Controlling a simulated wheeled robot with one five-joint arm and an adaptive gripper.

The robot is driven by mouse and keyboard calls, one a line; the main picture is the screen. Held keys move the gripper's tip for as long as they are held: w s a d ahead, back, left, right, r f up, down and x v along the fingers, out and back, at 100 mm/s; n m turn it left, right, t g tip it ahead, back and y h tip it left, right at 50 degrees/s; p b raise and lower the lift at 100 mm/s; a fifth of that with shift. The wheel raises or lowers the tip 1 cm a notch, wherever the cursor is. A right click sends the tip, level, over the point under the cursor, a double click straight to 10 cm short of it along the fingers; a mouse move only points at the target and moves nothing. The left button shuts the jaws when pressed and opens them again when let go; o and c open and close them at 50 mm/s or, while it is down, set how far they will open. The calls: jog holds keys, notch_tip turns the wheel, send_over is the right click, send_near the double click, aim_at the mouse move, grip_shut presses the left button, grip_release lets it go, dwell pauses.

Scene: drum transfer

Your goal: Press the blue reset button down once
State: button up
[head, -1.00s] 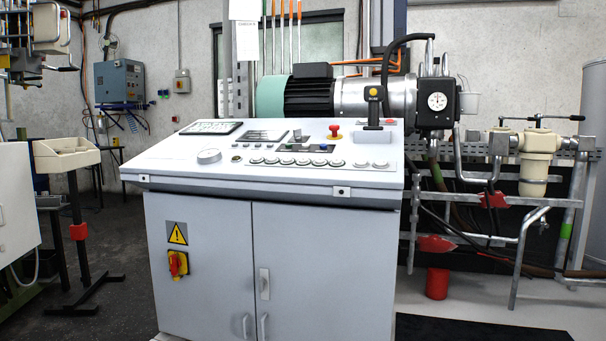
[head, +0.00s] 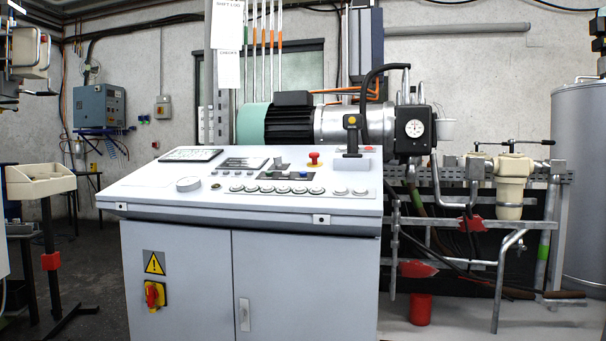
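The grey control console (head: 175,255) stands in the middle of the head view, with a sloped panel on top. A small bluish spot (head: 303,174) shows on the dark strip above the row of white round buttons (head: 266,189). It may be the blue reset button, but it is too small to tell its shape or whether it is pressed. A red mushroom button (head: 314,158) on a yellow base stands behind it to the right. My gripper is not in view.
A black lever (head: 351,135) with a yellow top rises at the panel's back right. A motor and pump unit (head: 300,122) sits behind the console. A red and yellow switch (head: 154,295) is on its front. Pipes and a red can (head: 420,310) stand to the right.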

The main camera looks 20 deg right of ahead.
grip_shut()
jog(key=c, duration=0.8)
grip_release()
